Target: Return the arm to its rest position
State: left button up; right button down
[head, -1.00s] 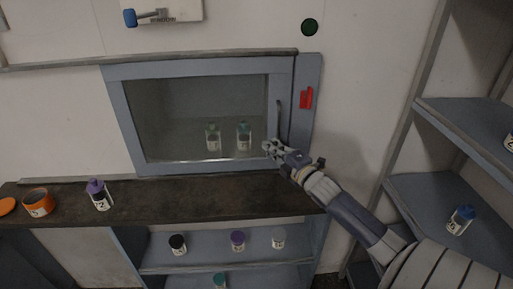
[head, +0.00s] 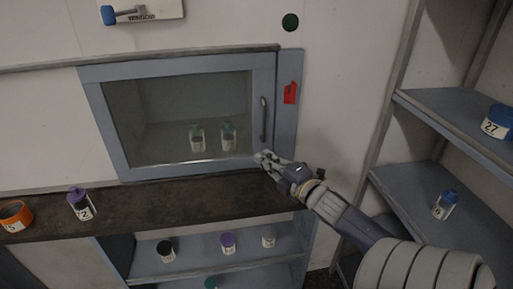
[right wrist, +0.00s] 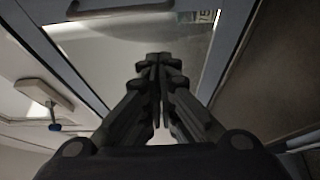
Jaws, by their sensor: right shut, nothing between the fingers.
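My right gripper (head: 264,157) is shut and empty in the head view, in front of the lower right corner of the cabinet door (head: 187,78), just below its handle (head: 264,119). In the right wrist view its dark fingers (right wrist: 156,62) meet with nothing between them. The door is closed, and two bottles with greenish caps (head: 228,137) stand behind its glass. My left gripper is not in view.
A dark counter (head: 150,198) runs below the cabinet, with a purple-capped bottle (head: 81,204) and an orange container (head: 15,215). Shelves below hold several small bottles. A shelf unit (head: 420,205) stands at right with blue-capped containers. A red piece (head: 290,92) is beside the door.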

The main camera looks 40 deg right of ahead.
jog(key=s+a+f+m+g, duration=0.3)
jog(key=s+a+f+m, duration=0.15)
jog(key=f, duration=0.35)
jog(key=s+a+f+m+g, duration=0.35)
jog(key=a+f, duration=0.25)
jog(key=f, duration=0.2)
jog(key=s+a+f+m+g+y, duration=0.1)
jog(key=s+a+f+m+g, duration=0.25)
jog(key=s+a, duration=0.4)
jog(key=s+a+f+m+g+y, duration=0.1)
jog(key=s+a+f+m+g, duration=0.2)
jog(key=s+a, duration=0.45)
notch_tip(320, 180, down, 24)
jog(key=a+f+g, duration=0.1)
jog(key=a+g, duration=0.1)
jog(key=g, duration=0.1)
jog(key=s+d+f+g, duration=0.1)
jog(key=s+d+f, duration=0.2)
jog(key=s+f, duration=1.3)
jog(key=shift+s+f, duration=0.15)
jog(key=shift+s, duration=0.65)
